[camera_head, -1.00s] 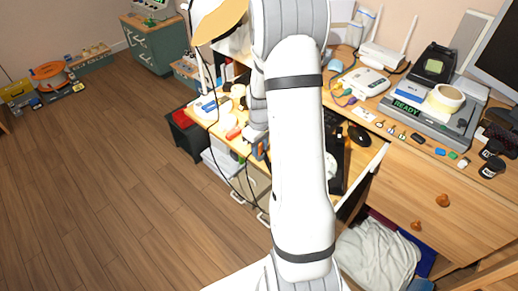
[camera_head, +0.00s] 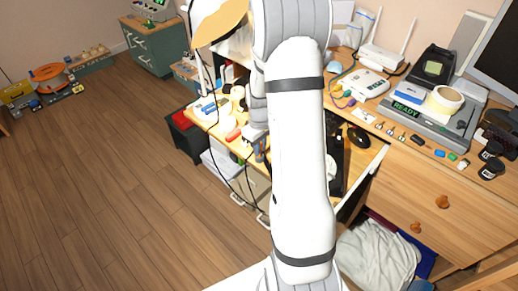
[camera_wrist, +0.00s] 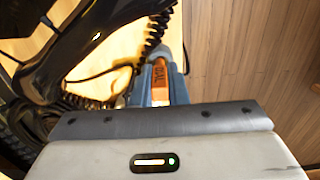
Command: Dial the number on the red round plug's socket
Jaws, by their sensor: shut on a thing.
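My gripper (camera_wrist: 160,85) is shut on an orange-brown stick (camera_wrist: 160,72) marked "DIAL", seen between its blue-grey fingers in the wrist view. The stick's far end is hard to make out. A glossy black phone (camera_wrist: 80,45) with a coiled black cord (camera_wrist: 155,30) lies to the left of the fingers, apart from them. In the head view my arm covers much of a black phone with a pale round dial (camera_head: 331,165). Small coloured plugs and cables (camera_head: 345,100) lie on the desk; I cannot tell a red round plug or read a socket number.
A device with a "READY" display (camera_head: 407,108) carries a tape roll (camera_head: 446,98) at the right. A white router (camera_head: 382,57) stands behind. A black mouse (camera_head: 358,137) and several small items lie along the desk.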

